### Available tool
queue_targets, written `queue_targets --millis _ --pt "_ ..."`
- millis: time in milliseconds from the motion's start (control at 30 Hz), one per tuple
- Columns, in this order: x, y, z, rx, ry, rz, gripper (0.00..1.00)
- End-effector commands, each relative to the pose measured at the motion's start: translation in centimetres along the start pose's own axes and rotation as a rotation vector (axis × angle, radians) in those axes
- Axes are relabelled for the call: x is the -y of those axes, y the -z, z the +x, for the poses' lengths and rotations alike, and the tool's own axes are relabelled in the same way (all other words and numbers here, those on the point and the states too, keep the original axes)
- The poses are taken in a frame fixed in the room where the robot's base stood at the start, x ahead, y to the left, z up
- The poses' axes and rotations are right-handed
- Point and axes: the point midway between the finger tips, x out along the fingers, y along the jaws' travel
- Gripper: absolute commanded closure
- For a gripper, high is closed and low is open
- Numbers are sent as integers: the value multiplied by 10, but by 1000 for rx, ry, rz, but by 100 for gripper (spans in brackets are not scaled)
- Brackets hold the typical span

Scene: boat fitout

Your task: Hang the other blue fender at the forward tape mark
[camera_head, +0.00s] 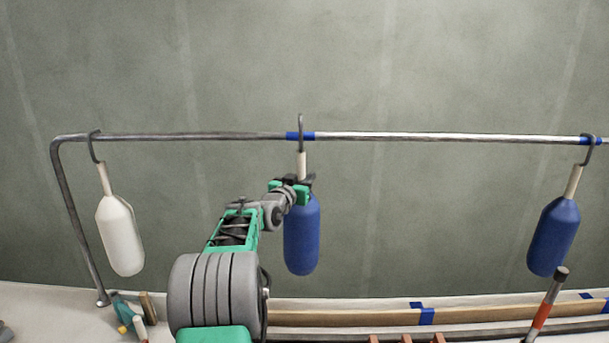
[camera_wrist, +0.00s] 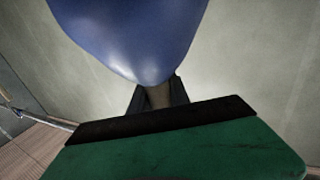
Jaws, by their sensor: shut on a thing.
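My gripper (camera_head: 303,183) is shut on the neck of a blue fender (camera_head: 302,235), below the middle blue tape mark (camera_head: 293,136) on the rail (camera_head: 420,137). The fender is upright, and its grey hook (camera_head: 300,125) rises above the rail at the tape. I cannot tell whether the hook bears on the rail. In the wrist view the blue body (camera_wrist: 130,35) fills the top, with the pale neck (camera_wrist: 158,97) between my dark fingers. Another blue fender (camera_head: 554,237) hangs by its hook at the right tape mark (camera_head: 598,141), tilted slightly.
A white fender (camera_head: 121,236) hangs near the rail's left bend. Below lie a wooden plank (camera_head: 350,318) with blue tape (camera_head: 427,316), small tools (camera_head: 128,312) at lower left, and a dark-tipped post with an orange band (camera_head: 542,315) at lower right. The rail between fenders is clear.

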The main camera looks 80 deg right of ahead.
Motion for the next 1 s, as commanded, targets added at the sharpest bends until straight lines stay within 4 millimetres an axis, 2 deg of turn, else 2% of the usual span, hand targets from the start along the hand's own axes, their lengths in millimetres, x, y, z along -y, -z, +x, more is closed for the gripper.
queue_targets --millis 33,100,200,533,967,1000 --pt "1 6 4 -4 0 1 100" --pt "3 6 9 -4 0 1 100" --pt "3 -8 8 -5 0 2 100" --pt "3 -26 8 -6 0 2 100" --pt "3 -28 8 -6 0 2 100" --pt "3 -28 8 -6 0 2 77"
